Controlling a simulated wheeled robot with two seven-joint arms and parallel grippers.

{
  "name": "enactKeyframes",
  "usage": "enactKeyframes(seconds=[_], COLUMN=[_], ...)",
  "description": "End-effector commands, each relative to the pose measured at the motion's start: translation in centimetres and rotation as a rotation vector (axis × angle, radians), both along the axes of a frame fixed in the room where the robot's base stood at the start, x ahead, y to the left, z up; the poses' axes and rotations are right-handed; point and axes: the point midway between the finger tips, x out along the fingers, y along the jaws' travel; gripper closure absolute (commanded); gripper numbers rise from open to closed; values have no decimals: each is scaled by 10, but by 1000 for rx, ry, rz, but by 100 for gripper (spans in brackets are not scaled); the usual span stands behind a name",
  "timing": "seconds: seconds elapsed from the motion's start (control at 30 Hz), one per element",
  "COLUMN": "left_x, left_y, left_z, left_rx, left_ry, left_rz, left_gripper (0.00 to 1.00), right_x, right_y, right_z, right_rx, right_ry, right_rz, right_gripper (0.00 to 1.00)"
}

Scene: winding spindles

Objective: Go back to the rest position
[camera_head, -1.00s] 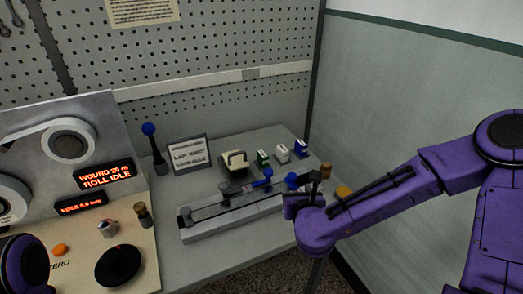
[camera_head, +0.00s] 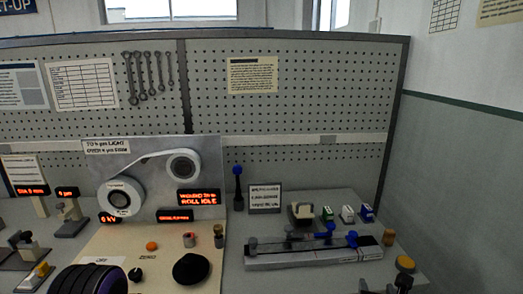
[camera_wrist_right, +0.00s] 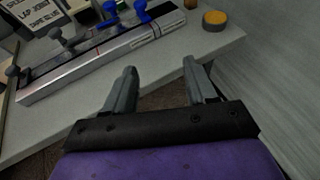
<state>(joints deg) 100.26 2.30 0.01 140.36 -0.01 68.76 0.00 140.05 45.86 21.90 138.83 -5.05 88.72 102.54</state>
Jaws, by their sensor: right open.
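My right gripper (camera_head: 384,286) shows at the bottom edge of the head view, by the front right of the bench. In the right wrist view its two fingers (camera_wrist_right: 160,70) are apart with nothing between them. They point at the bench edge, in front of the long metal bar fixture (camera_wrist_right: 110,50). That fixture also lies on the bench in the head view (camera_head: 310,257), with blue handles on it. A purple part of my left arm shows at the bottom left of the head view, but no left fingers are visible.
The winding panel (camera_head: 150,170), with a lit "ROLL IDLE" display (camera_head: 199,197), stands left of the fixture. Small green, white and blue blocks (camera_head: 347,214) stand behind the fixture. The floor right of the bench is clear.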

Motion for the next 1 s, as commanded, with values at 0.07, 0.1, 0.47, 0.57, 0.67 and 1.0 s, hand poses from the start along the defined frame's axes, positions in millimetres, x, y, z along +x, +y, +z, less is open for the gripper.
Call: enactKeyframes(seconds=[0.07,0.1,0.47,0.57,0.67,1.0], left_x=[0,0,0,0,0,0], left_y=[0,0,0,0,0,0], left_z=[0,0,0,0,-1,-7], left_rx=[-1,0,0,0,0,0], left_ry=[1,0,0,0,0,0], left_rz=[0,0,0,0,0,0], left_gripper=[41,41,41,41,41,41], right_x=[0,0,-1,-4,-12,-169], right_y=[0,1,7,9,12,-7], right_z=[0,0,-6,-16,-38,-230], right_rx=[-37,-63,-391,-563,-781,-1800], right_ry=[12,21,142,212,313,892], right_rz=[17,32,222,325,468,1631], right_gripper=[44,44,44,44,44,44])
